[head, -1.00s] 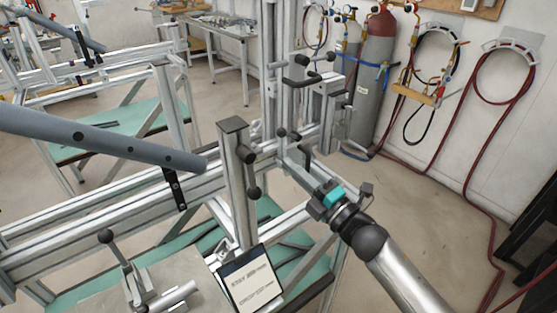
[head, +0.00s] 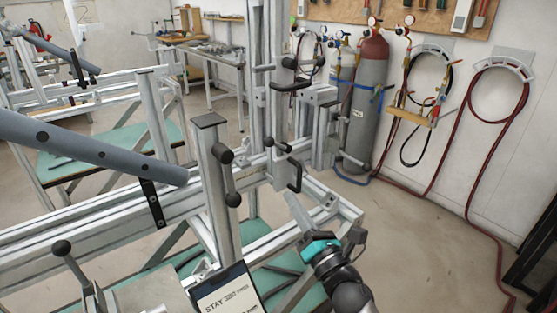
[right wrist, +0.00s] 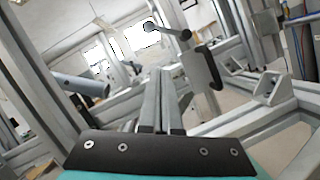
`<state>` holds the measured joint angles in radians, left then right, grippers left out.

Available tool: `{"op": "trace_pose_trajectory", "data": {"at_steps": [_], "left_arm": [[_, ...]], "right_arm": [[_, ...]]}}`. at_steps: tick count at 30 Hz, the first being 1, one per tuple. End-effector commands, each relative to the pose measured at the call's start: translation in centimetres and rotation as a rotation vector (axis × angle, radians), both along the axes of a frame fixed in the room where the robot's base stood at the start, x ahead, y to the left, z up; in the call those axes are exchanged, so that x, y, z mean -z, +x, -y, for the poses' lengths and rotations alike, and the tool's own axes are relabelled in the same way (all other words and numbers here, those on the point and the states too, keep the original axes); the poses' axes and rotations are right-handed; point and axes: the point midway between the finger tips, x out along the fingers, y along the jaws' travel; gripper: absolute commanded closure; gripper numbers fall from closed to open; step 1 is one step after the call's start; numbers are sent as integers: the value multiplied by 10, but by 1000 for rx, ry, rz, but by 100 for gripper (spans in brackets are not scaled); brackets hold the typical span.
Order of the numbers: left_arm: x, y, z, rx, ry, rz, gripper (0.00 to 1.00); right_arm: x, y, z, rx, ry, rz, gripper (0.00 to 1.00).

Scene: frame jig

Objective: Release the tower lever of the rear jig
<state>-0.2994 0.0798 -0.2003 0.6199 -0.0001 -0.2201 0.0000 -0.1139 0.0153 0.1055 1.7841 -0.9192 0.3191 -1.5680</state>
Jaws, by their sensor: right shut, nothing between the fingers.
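My right gripper (head: 292,198) is shut and empty. Its tip is just below and in front of a lever with a black handle (head: 295,175) and a black knob (head: 268,142), apparently apart from it. In the right wrist view the shut fingers (right wrist: 160,85) point ahead, with the black handle (right wrist: 211,65) to their right and a dark ball-ended lever (right wrist: 167,29) above. A tall aluminium tower (head: 256,80) stands behind, with another black handle (head: 290,86) on its side. I cannot tell which handle is the tower lever. My left gripper is out of view.
A nearer post (head: 213,180) carries a black lever (head: 229,180). A grey tube (head: 90,150) crosses at left, above the rails. A sign (head: 228,292) stands in front. Gas cylinders (head: 372,100) and hoses line the wall.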

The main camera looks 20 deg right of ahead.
Motion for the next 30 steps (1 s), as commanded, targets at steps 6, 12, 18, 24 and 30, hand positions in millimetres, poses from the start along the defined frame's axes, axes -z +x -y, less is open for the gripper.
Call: {"op": "trace_pose_trajectory", "data": {"at_steps": [6,12,18,24,30], "left_arm": [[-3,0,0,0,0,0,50],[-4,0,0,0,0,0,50],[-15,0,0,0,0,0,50],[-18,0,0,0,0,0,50],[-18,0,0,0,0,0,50]], "right_arm": [[-12,36,-6,-1,1,2,100],[-21,67,-11,-1,1,2,100],[-43,86,-5,-1,-3,2,100],[-51,94,-1,-1,1,-1,100],[-52,95,-1,-1,2,-1,100]]}}
